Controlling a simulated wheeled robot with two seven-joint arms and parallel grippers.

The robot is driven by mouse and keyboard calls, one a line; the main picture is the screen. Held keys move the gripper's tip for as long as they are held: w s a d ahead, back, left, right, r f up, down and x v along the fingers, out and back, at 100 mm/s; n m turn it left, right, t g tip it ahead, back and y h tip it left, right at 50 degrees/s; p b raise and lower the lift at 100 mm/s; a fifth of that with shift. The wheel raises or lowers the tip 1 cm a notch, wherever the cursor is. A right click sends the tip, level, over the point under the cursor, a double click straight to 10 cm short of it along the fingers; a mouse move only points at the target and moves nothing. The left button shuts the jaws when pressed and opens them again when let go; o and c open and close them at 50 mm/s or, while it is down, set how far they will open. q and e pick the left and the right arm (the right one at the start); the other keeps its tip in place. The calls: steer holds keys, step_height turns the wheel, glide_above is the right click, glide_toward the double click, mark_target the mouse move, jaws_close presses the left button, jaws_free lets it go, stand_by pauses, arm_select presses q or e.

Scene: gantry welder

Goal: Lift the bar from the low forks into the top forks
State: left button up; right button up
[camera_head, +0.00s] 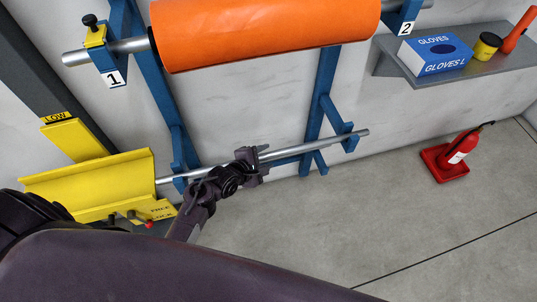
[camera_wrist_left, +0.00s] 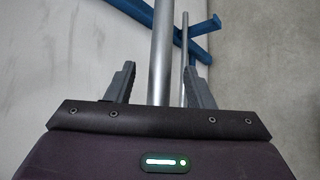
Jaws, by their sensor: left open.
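A bare grey metal bar (camera_head: 310,143) lies low along the wall, with its right end at a blue low fork (camera_head: 347,140). Another blue low fork (camera_head: 180,165) is near its left end. My left gripper (camera_head: 262,157) is at the middle of the bar, with its fingers open. In the left wrist view, a thick grey bar (camera_wrist_left: 162,50) runs between the open fingertips (camera_wrist_left: 160,75), with no clear grip on it. A thinner bar shows to its right. Top forks marked 1 (camera_head: 108,60) and 2 (camera_head: 403,18) hold a rod with an orange roll (camera_head: 265,32).
A yellow trough (camera_head: 90,183) beside the bar's left end has a LOW sign above it. A grey shelf (camera_head: 450,70) holds a blue gloves box (camera_head: 436,55). A red extinguisher (camera_head: 462,150) stands on the floor at right. The middle floor is clear.

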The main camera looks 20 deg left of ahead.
mark_target(264, 159)
arm_select(q)
jaws_close()
steer(key=shift+r, duration=0.2)
stand_by(0.3)
steer(key=shift+w+r, duration=0.1)
steer(key=shift+r, duration=0.2)
step_height(264, 159, up, 19)
steer(key=p, duration=0.3)
